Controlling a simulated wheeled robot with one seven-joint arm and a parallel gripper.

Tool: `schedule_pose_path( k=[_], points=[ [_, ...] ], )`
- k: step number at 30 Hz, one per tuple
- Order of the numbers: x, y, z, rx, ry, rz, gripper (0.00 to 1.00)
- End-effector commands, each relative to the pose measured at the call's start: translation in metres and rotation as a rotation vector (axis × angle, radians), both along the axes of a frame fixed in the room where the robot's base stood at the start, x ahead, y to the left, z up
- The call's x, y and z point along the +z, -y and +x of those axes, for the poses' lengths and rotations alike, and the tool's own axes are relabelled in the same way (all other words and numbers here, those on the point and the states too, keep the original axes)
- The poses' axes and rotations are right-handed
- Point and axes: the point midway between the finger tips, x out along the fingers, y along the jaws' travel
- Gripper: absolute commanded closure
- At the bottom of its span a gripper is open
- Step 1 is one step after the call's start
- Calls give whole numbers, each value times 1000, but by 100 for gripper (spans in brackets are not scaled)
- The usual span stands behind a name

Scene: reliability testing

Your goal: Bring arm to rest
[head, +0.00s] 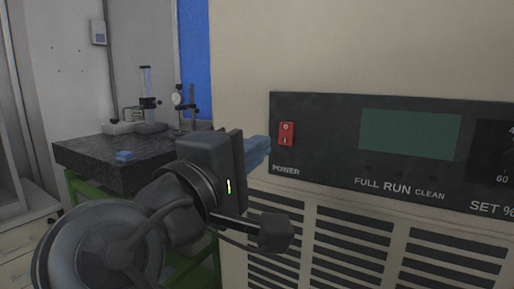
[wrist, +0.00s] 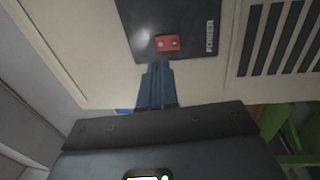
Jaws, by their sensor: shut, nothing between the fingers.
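My gripper (head: 262,146) is shut and empty, in front of the cream machine, its blue fingers pointing toward the dark control panel. In the wrist view the closed fingers (wrist: 157,72) point at the panel, just short of a red rocker switch (wrist: 167,43). In the head view the red power switch (head: 286,133) sits to the right of the fingertips, above the word POWER. The fingers appear apart from the switch, though the exact gap is hard to tell. My arm covers part of the machine's left edge.
The cream machine (head: 340,45) fills the right side, with a blank green display (head: 410,134) and vent slots below.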

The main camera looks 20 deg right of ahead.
Motion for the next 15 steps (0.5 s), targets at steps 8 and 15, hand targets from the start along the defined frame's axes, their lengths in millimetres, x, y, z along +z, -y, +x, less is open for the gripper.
schedule_pose_path(
  k=[8, 15],
  points=[
    [-1, 0, 0, 2, -1, -1, 100],
    [-54, 8, 11, 125, -38, -17, 100]
  ],
)
